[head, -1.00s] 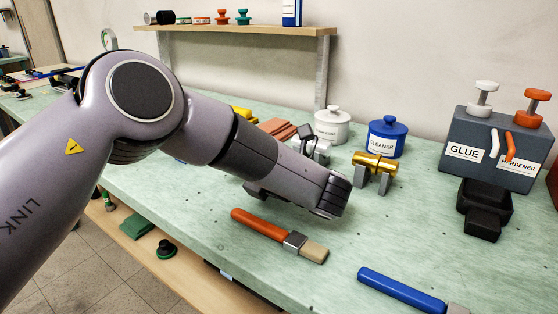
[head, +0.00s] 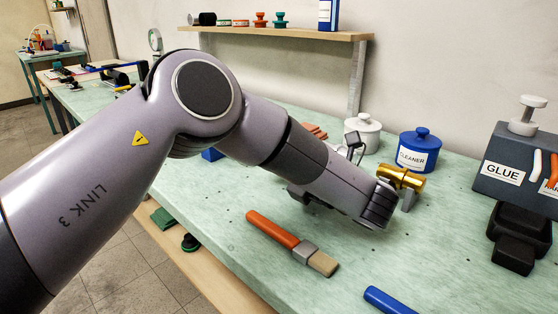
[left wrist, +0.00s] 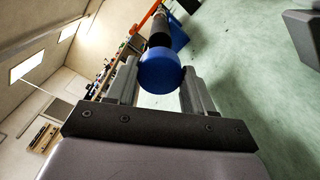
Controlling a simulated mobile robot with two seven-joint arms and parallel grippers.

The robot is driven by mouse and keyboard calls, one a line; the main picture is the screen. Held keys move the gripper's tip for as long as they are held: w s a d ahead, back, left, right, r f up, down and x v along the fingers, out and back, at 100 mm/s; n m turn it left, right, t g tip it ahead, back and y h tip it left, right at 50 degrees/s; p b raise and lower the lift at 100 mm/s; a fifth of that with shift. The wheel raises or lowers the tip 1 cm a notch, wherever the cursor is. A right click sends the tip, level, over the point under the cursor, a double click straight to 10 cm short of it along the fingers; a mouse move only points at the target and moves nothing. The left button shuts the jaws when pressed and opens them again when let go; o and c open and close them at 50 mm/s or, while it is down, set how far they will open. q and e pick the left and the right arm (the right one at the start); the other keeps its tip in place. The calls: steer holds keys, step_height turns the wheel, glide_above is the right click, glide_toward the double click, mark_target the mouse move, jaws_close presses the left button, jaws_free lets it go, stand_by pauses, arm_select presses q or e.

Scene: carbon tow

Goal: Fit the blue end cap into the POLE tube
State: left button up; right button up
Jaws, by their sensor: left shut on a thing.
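In the left wrist view my left gripper (left wrist: 161,80) is shut on the blue end cap (left wrist: 160,70), with a finger on each side of its round face. Just beyond the cap, roughly in line with it, is a dark tube (left wrist: 159,32), probably the POLE tube; no label is readable. A blue support (left wrist: 178,36) stands beside the tube. I cannot tell whether the cap touches the tube or is inside its end. My right gripper is not in view.
An orange-handled brush (head: 290,243) lies in front of my arm. A gold cylinder (head: 401,177) on a stand, a blue cleaner jar (head: 420,151) and a white jar (head: 362,133) are behind it. A glue dispenser (head: 515,165) stands right.

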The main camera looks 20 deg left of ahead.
arm_select(q)
steer(key=shift+f, duration=0.1)
steer(key=shift+w+a, duration=0.1)
steer(key=shift+a, duration=0.05)
steer(key=shift+x, duration=2.8)
steer(key=shift+w+a, duration=0.1)
steer(key=shift+a, duration=0.1)
steer(key=shift+b+x, duration=0.7)
steer(key=shift+x, duration=0.7)
stand_by(0.3)
steer(key=o, duration=1.1)
steer(key=shift+a, duration=0.15)
